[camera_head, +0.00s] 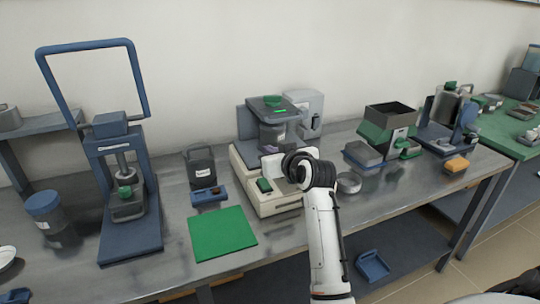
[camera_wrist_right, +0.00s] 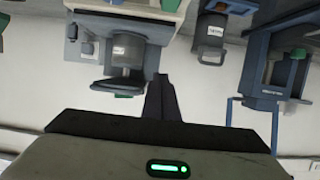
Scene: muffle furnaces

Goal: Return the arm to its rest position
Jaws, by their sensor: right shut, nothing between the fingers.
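My right arm (camera_head: 325,240) rises from the bottom of the head view, bent at a black and white joint in front of the beige instrument. Its gripper is largely hidden behind that joint. In the right wrist view, which looks upside down, the dark fingers of my right gripper (camera_wrist_right: 160,80) are together with nothing between them. They overlap the picture of the grey instrument (camera_wrist_right: 130,50), which also shows in the head view (camera_head: 275,120). I see no contact with it. My left gripper is not in view.
A workbench (camera_head: 175,200) runs along the wall. A blue tray (camera_head: 373,266) lies below the bench. A green table (camera_head: 500,130) stands far right.

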